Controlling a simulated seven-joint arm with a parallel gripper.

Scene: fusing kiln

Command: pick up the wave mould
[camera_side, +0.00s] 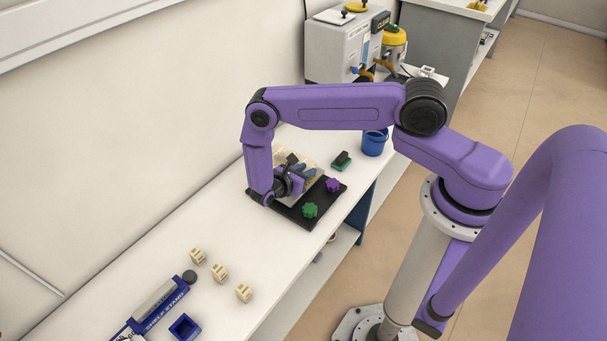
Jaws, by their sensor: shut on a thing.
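The wave mould (314,183) appears to be the pale cream piece partly hidden behind my gripper, over the dark board on the bench. A blue-grey piece (308,170) shows against it. My gripper (288,187) is low over the left part of the board, at the cream piece, and is shut on it. The fingertips and the grip itself are mostly hidden by the wrist, and I cannot tell whether the mould is clear of the board.
The dark board (290,214) also bears a green piece (310,210) and a purple piece (332,185). A green-and-black block (341,161) and a blue bucket (374,143) stand behind. Cream blocks (219,272), a blue stand (158,308) and a blue box (185,327) are nearer. Bench between is clear.

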